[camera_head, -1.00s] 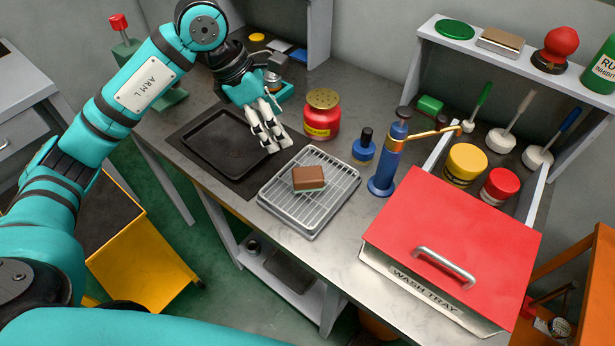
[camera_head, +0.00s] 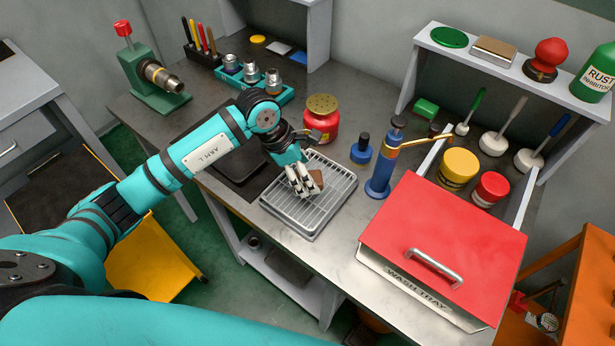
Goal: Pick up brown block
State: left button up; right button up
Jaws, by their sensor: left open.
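The brown block (camera_head: 317,179) lies on the metal wire rack tray (camera_head: 333,203) in the middle of the workbench. Its left part is hidden behind my left gripper (camera_head: 306,192). My left gripper is open, with its white fingers over the rack at the block's left side. I cannot tell whether the fingers touch the block. My right gripper is not in view.
A red jar (camera_head: 322,116) stands behind the rack, close to my left wrist. A blue bottle (camera_head: 362,148) and a blue pump with a brass spout (camera_head: 383,165) stand to the right. The red-lidded wash tray (camera_head: 440,245) fills the bench's front right.

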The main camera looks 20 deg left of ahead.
pick_arm(q)
jog(key=shift+x, duration=1.1)
jog(key=shift+d+f, duration=0.25)
jog(key=shift+f, duration=0.05)
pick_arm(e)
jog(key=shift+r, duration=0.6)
pick_arm(q)
jog(key=c, duration=1.4)
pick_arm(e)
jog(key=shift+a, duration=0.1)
pick_arm(q)
jog(key=shift+r, duration=0.15)
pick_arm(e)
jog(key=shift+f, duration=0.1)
